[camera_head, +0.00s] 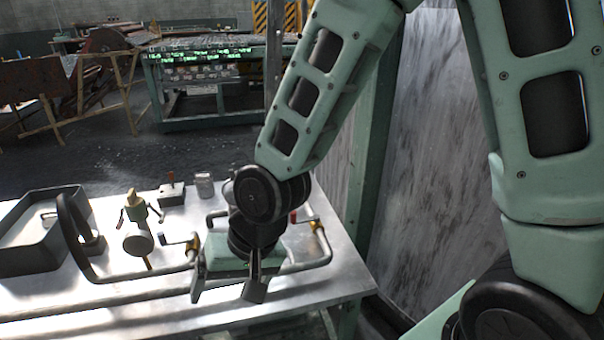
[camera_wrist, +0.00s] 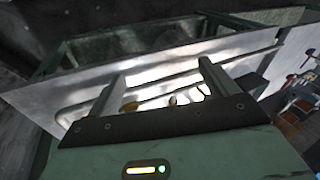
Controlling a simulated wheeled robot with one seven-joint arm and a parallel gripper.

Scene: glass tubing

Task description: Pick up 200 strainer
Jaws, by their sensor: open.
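I cannot tell for sure which item is the 200 strainer. A small grey metal cylinder (camera_head: 204,184) stands upright near the table's back edge and may be it. My gripper (camera_head: 226,291) is open and empty above the front right part of the metal table, in front of the cylinder and apart from it. In the wrist view the two fingers of my gripper (camera_wrist: 160,72) are spread wide, with the table and blurred pipes beyond them. My wrist hides part of the table's right side.
Bent grey pipes (camera_head: 150,288) run along the front. A green post (camera_head: 375,160) stands at right.

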